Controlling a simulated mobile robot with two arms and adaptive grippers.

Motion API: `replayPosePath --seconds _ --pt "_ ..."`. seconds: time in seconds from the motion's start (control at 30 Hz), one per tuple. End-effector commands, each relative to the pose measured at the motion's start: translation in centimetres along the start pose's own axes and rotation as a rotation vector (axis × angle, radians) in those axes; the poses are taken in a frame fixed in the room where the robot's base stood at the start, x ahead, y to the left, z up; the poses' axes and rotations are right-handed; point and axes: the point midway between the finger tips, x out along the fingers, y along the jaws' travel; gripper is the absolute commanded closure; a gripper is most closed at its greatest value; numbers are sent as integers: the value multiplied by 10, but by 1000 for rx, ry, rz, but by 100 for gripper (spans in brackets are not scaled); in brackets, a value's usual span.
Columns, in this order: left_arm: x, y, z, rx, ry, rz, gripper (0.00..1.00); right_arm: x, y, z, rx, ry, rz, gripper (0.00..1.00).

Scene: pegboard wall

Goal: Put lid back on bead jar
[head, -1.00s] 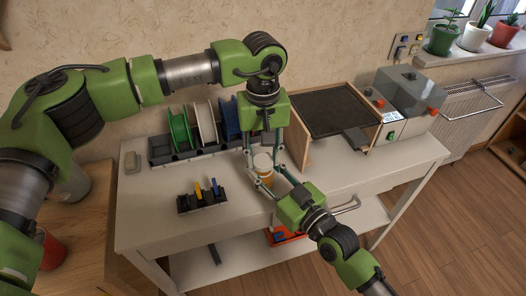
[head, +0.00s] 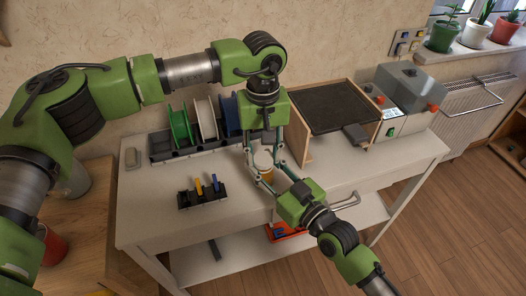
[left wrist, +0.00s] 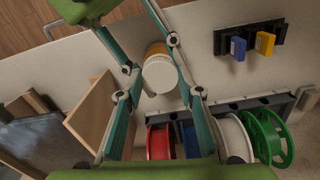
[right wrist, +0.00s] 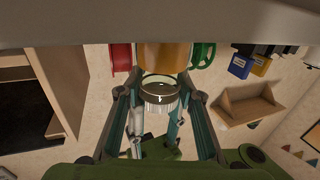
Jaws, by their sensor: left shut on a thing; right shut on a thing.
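The amber bead jar (right wrist: 165,56) is between the fingers of my right gripper (right wrist: 162,74), which is shut on it. It is upright above or on the white table. The pale round lid (left wrist: 160,74) is over the jar's mouth, between the fingers of my left gripper (head: 264,168), which comes down from above and is shut on it. In the right wrist view the lid (right wrist: 159,95) shows a ribbed side and part of its pale inside, close to the jar. I cannot tell whether they touch. In the head view the fingers partly hide the jar (head: 266,176).
The spool rack (head: 172,152) stands behind and left of the jar. A black holder (head: 203,199) with blue and yellow items is in front-left. A wooden-sided box (head: 308,142) and a grey machine (head: 408,92) stand to the right. The table's front left is clear.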

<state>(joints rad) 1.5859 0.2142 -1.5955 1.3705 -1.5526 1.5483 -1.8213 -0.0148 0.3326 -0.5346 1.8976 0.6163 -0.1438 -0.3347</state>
Motion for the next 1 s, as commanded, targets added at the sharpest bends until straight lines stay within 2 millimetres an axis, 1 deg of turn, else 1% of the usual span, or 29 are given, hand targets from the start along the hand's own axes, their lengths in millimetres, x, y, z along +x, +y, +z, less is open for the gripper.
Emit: replayPosePath --seconds 0.03,0.27,0.67,1.0 --pt "6 -1 1 -2 -3 -3 73 0 -1 1 2 -1 -2 100" --pt "13 -2 1 -3 -5 -6 73 0 -2 0 2 1 -4 100" --pt "14 -2 0 -5 -2 -5 72 0 -4 -1 4 7 -7 100" --pt "9 -2 -1 -2 -7 -13 72 0 -5 -2 5 7 -8 100"
